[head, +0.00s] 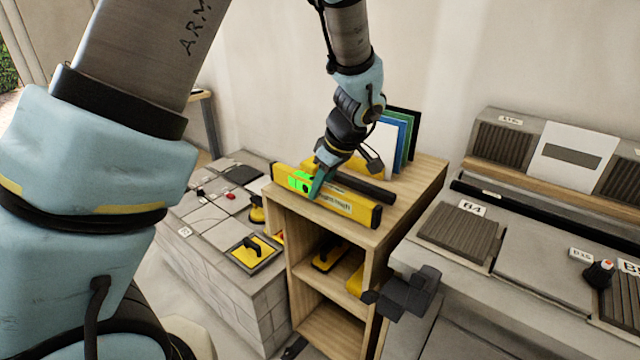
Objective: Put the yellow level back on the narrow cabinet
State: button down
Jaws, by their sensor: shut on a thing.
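The yellow level (345,204) is a long yellow bar with black ends and a bright green vial window, in the head view. It is at the front edge of the top of the narrow wooden cabinet (425,178). I cannot tell whether it rests on the top or hangs just above it. My gripper (314,190) is shut on the level near its left part, coming down from above. The gripper and wrist hide some of the cabinet top behind the level.
Behind the level lie a black bar (370,189) and upright coloured boards (401,135). Yellow-handled tools (328,255) sit on the cabinet's shelf. A tiled block (215,205) with a yellow float (254,250) stands left. A grey bench (540,262) with dark tiles stands right.

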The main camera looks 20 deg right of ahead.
jog(key=shift+f+b, duration=0.35)
jog(key=shift+f, duration=0.35)
jog(key=shift+b, duration=0.4)
dwell(0.5)
jog(key=c, duration=0.6)
grip_release()
